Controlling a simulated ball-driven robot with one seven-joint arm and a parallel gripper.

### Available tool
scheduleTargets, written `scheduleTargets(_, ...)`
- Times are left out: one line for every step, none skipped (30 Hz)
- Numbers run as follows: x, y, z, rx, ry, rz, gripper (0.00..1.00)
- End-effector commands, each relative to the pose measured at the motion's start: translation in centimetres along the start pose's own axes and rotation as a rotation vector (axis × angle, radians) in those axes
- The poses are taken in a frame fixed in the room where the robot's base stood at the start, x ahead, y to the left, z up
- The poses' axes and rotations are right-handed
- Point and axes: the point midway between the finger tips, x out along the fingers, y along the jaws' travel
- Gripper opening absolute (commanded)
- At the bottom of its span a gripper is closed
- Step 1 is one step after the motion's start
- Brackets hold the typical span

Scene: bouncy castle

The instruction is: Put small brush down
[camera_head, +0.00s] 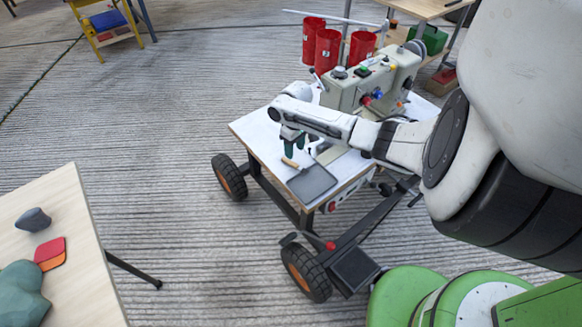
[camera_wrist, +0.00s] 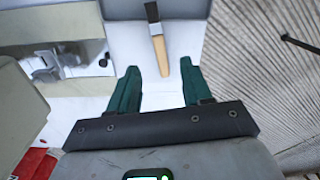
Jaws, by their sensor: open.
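The small brush has a pale wooden handle (camera_wrist: 160,52) and dark bristles (camera_wrist: 152,12). In the wrist view it lies with its bristle end over the grey tray (camera_wrist: 185,8) and its handle over the white tabletop. The handle end points towards my gripper (camera_wrist: 160,68), whose green fingers are open, one on each side and apart from the handle. In the head view my gripper (camera_head: 293,146) is low over the cart's left part, and the brush handle (camera_head: 291,163) shows just below it, beside the tray (camera_head: 313,182).
A sewing-like machine (camera_head: 370,85) stands on the wheeled cart (camera_head: 250,128), with red cans (camera_head: 327,50) behind it. A wooden table (camera_head: 75,205) at lower left holds a red-orange block (camera_head: 50,253) and grey and green shapes. Open floor lies left of the cart.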

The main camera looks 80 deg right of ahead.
Motion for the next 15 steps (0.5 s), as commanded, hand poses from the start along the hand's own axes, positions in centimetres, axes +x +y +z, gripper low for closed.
scheduleTargets(1.0,0.0,0.0,-0.001,-0.002,0.001,0.49)
scheduleTargets(1.3,0.0,-0.1,-0.001,-0.001,0.001,0.49)
scheduleTargets(1.7,0.0,-0.1,-0.001,0.000,0.000,0.49)
scheduleTargets(1.9,0.0,-0.1,-0.001,-0.001,0.000,0.49)
scheduleTargets(2.0,0.0,-0.1,-0.001,-0.001,0.000,0.49)
scheduleTargets(2.2,0.0,-0.1,-0.001,0.000,0.000,0.49)
scheduleTargets(2.4,0.0,-0.1,-0.001,0.000,0.000,0.49)
scheduleTargets(2.6,0.0,-0.1,-0.001,0.001,0.001,0.49)
scheduleTargets(3.0,0.0,-0.2,-0.002,0.001,0.001,0.49)
scheduleTargets(3.5,0.0,-0.2,-0.002,-0.001,0.001,0.49)
scheduleTargets(3.9,0.0,-0.2,-0.001,-0.001,0.002,0.49)
scheduleTargets(4.6,0.1,-0.4,-0.002,0.000,0.003,0.49)
scheduleTargets(5.1,0.1,-0.4,-0.003,-0.001,0.003,0.49)
scheduleTargets(5.5,0.1,-0.5,-0.002,-0.001,0.002,0.49)
scheduleTargets(6.0,0.1,-0.5,-0.001,-0.001,0.002,0.49)
